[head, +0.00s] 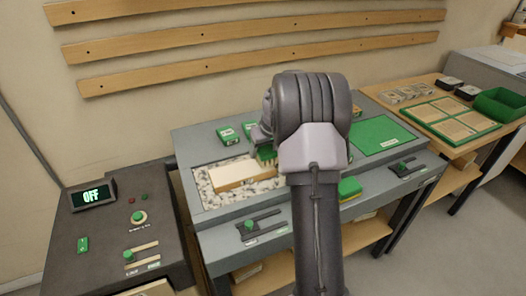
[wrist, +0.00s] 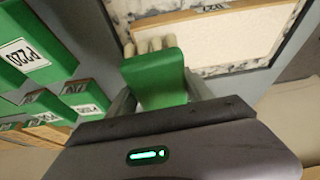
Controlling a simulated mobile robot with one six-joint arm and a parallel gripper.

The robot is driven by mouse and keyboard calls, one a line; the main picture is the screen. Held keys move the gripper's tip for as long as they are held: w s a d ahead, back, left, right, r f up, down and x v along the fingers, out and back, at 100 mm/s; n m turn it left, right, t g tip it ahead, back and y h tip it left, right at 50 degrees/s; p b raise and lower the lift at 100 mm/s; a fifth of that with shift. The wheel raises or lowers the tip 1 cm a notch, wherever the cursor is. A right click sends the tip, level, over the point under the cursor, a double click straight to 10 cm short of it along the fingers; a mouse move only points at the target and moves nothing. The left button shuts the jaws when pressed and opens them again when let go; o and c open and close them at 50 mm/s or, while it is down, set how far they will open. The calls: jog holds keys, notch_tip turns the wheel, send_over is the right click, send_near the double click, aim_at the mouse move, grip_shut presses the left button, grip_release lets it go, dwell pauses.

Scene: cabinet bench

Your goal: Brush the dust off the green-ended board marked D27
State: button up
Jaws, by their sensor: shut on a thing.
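The board marked D27 (head: 246,173) lies in a speckled, light-lined recess at the left of the grey bench. My gripper (wrist: 158,88) is shut on a green brush (wrist: 154,76) with pale bristles (wrist: 156,44). The brush (head: 266,154) is at the board's far right end; I cannot tell whether the bristles touch it. My arm hides part of the bench and the recess's right side.
Green blocks with white labels (head: 228,134) stand behind the recess. A green mat (head: 380,135) lies at the bench's right. Slider controls (head: 250,226) line the front. A dark console (head: 96,194) reading OFF stands left; a wooden table with a green-framed tray (head: 451,121) stands right.

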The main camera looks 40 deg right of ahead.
notch_tip(320, 180, up, 4)
jog(key=shift+r+p, duration=0.15)
jog(key=shift+p, duration=1.05)
jog(key=shift+r, duration=0.1)
notch_tip(320, 180, up, 3)
jog(key=shift+p, duration=1.15)
